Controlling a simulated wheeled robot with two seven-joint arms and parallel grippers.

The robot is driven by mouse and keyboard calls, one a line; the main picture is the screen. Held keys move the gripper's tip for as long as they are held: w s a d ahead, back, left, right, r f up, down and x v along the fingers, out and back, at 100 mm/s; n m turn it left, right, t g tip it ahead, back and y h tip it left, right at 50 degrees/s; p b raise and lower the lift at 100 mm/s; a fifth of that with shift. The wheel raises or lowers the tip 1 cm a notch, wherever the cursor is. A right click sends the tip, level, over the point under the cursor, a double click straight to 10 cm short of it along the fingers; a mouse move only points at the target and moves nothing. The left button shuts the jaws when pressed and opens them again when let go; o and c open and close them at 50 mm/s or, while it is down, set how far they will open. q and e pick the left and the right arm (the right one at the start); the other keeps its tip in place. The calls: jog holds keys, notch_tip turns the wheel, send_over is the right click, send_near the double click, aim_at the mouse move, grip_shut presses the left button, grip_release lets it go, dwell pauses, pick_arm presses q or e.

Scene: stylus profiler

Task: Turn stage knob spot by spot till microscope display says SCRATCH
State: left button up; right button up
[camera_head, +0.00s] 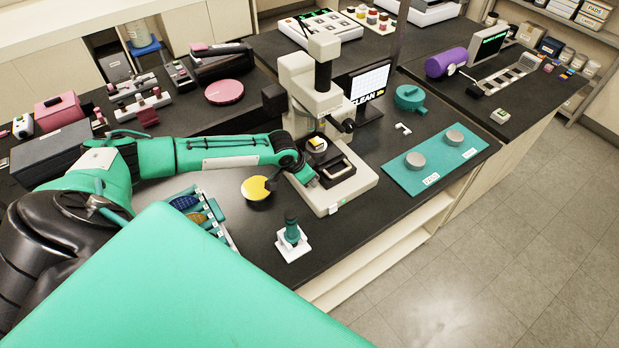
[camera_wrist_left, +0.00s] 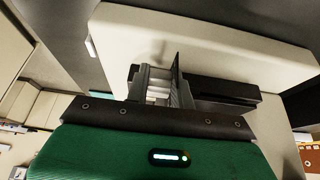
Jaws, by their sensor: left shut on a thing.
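The cream microscope (camera_head: 305,92) stands on the black bench in the head view. The display (camera_head: 371,84) beside it reads CLEAN. A small yellow-and-white sample (camera_head: 317,144) lies on its stage. My left gripper (camera_head: 311,181) is at the left front side of the stage, low by the microscope base. In the left wrist view the left gripper (camera_wrist_left: 160,82) is shut on a pale ridged piece (camera_wrist_left: 157,86), which appears to be the stage knob. The knob is hidden by the gripper in the head view. My right gripper is not in view.
A yellow disc (camera_head: 257,189) lies left of the microscope base. A teal-handled tool on a white stand (camera_head: 291,238) is in front. A teal mat (camera_head: 407,184) with two grey pucks lies to the right. A teal lidded pot (camera_head: 409,97) stands behind the mat.

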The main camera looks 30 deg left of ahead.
pick_arm(q)
jog(key=shift+s+f+t+h+b, duration=0.15)
jog(key=shift+f+t+h+b, duration=0.25)
jog(key=shift+t+b, duration=0.4)
jog(key=t+b, duration=0.1)
jog(key=t+h+b, duration=0.1)
jog(key=t+b, duration=0.1)
jog(key=shift+f+t, duration=0.3)
jog(key=shift+f, duration=0.05)
jog(key=shift+t+h+b, duration=0.6)
jog(key=shift+t+b, duration=0.3)
jog(key=shift+b, duration=0.3)
jog(key=shift+r+t+b, duration=0.1)
jog(key=shift+t+b, duration=0.55)
jog(key=shift+t, duration=0.05)
jog(key=o, duration=0.7)
jog(key=shift+o, duration=1.4)
jog(key=shift+s+a, duration=0.1)
